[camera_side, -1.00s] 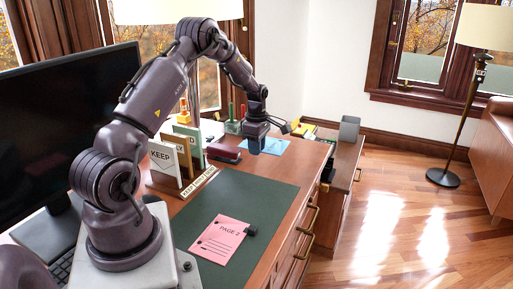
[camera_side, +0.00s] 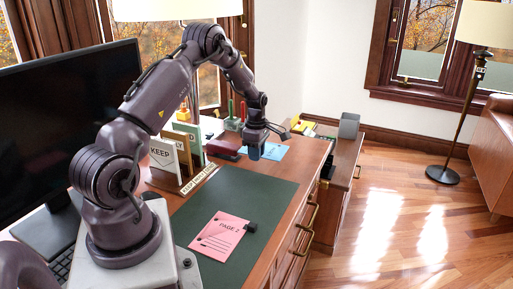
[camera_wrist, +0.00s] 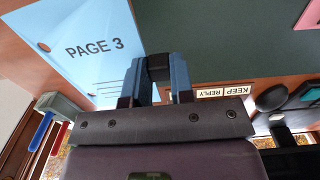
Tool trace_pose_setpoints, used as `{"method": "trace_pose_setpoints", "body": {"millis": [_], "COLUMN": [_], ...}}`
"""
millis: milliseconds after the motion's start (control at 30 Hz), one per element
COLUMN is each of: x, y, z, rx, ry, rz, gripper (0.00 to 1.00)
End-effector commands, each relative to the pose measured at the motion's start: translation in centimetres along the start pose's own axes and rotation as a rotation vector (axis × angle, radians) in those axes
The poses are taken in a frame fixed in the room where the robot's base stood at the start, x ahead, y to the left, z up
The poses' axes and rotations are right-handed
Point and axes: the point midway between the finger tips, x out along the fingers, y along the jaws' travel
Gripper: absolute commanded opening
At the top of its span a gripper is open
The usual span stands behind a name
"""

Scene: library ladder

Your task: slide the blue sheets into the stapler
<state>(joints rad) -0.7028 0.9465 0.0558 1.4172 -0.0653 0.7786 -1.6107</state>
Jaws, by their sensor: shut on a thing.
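The blue sheets (camera_side: 274,150) lie near the desk's right edge in the side view. They fill the upper left of the wrist view (camera_wrist: 100,22), with "PAGE 3" printed on them. The dark red stapler (camera_side: 222,148) stands just left of the sheets in the side view; I cannot make it out in the wrist view. My gripper (camera_side: 255,156) is low beside the sheets. In the wrist view its blue fingers (camera_wrist: 158,78) are shut on a small black clip (camera_wrist: 158,66) at the sheets' edge. Whether the sheets touch the stapler is hidden.
A pink page (camera_side: 218,234) with a black clip lies on the green desk mat (camera_side: 255,190). A holder with green and red handles (camera_side: 236,122) is behind. The mat's far part is clear.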

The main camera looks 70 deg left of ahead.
Motion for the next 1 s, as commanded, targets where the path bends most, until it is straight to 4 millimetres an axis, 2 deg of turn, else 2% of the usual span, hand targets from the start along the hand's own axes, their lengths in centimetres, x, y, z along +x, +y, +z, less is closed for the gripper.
{"method": "trace_pose_setpoints", "body": {"millis": [300,1000], "x": [1.9,5.9], "y": [0.0,0.0], "z": [0.0,-1.4], "rx": [0.003,0.0], "ry": [0.001,0.0], "rz": [0.0,0.0], "gripper": [0.0,0.0]}}
